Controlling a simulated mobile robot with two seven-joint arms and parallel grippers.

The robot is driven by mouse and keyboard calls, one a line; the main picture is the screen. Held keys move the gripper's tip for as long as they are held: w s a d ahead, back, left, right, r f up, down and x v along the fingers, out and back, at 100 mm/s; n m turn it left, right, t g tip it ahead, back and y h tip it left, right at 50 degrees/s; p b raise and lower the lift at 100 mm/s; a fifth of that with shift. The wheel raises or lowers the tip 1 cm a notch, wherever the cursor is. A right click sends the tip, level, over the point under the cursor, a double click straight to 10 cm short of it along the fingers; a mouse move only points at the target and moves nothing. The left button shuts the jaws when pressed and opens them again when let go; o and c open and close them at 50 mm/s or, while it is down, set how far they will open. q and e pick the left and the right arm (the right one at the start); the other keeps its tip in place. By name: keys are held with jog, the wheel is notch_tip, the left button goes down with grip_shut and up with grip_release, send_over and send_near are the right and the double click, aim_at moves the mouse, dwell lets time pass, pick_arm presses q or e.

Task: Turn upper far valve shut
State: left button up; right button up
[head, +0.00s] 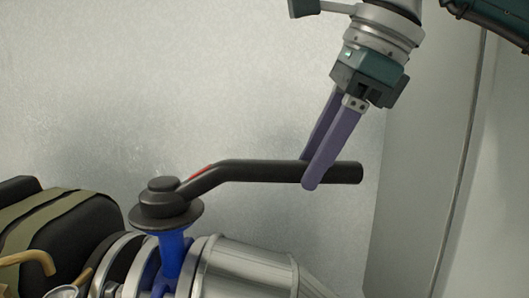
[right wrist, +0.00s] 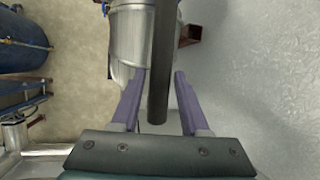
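A valve with a long black lever handle (head: 270,171) sits on a blue stem (head: 172,252) above silver pipework in the head view. The lever points right, roughly along the pipe, and has a red mark near its hub. My right gripper (head: 308,172) comes from above with its purple fingers on either side of the lever near its free end. In the right wrist view the lever (right wrist: 160,70) runs between the fingers of my right gripper (right wrist: 160,75), with a gap on both sides. My left gripper is not in view.
A silver clad pipe (head: 245,268) runs below the lever. A black case with olive straps (head: 60,225) is at the lower left. A grey wall (head: 120,80) stands behind. A blue tank (right wrist: 20,55) shows at the left of the right wrist view.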

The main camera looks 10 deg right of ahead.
grip_shut()
dwell(1.1)
